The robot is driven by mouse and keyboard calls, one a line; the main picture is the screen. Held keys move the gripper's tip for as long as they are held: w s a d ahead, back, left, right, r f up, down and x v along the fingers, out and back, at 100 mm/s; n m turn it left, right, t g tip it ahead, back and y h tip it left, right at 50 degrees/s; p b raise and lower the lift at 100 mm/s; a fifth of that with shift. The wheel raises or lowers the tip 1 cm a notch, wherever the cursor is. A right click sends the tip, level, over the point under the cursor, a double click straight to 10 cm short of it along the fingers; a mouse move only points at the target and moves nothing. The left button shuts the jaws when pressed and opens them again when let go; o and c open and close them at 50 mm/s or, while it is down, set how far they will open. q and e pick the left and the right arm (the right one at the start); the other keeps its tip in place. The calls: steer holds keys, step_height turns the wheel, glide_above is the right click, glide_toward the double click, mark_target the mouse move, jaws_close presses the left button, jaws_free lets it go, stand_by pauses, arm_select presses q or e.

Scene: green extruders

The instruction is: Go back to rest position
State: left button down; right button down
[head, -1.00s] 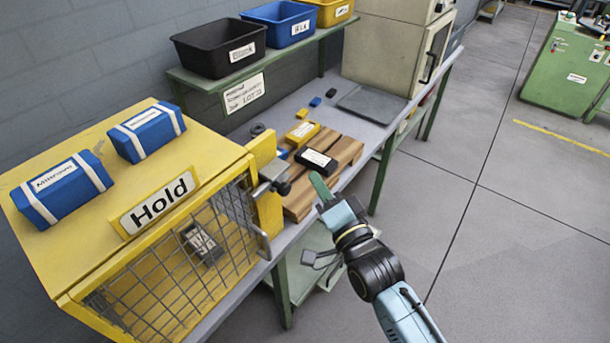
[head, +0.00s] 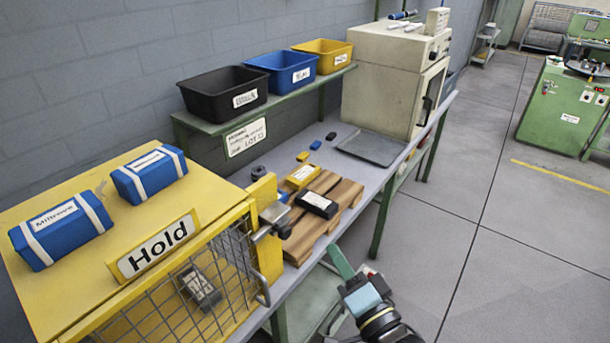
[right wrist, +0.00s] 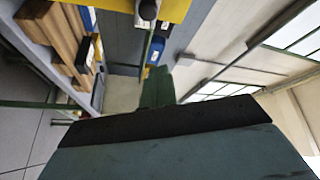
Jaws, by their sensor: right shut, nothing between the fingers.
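My right gripper (head: 341,263) shows at the bottom of the head view, in front of the bench and just right of the wooden boards. Its green fingers are shut with nothing between them. In the right wrist view the same shut fingers (right wrist: 157,88) point away from the camera, with bench and wall beyond. My left gripper is not in view.
The yellow Hold cage (head: 100,205) with two blue packs stands at left. Wooden boards (head: 325,215) carry a black box (head: 316,205) and a yellow box (head: 302,175). Bins stand on a green shelf (head: 300,100).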

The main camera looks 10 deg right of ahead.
steer(key=s+d+f+n+g+h+b, duration=0.1)
steer(key=s+f+n+g, duration=0.15)
steer(key=f, duration=1.05)
steer(key=s+d+f+n+g+h+b, duration=0.15)
steer(key=s+f+g, duration=0.25)
steer(key=f, duration=0.8)
steer(key=s+d+f+n+g+h, duration=0.1)
steer(key=s+d+f+n+g, duration=0.15)
steer(key=f, duration=1.05)
steer(key=s+d+f+n+g, duration=0.1)
steer(key=s+d+f+g, duration=0.1)
steer(key=s+f, duration=0.4)
steer(key=s+d+f+n+g+h+b, duration=0.1)
steer(key=s+f+g, duration=0.3)
steer(key=s, duration=0.8)
steer(key=s+d+f+n+g+h+b, duration=0.1)
steer(key=s+d+f+n+g, duration=0.2)
steer(key=s+f, duration=0.6)
steer(key=shift+s+d, duration=0.5)
steer(key=shift+s, duration=0.05)
steer(key=shift+f+n, duration=0.1)
steer(key=shift+n, duration=0.15)
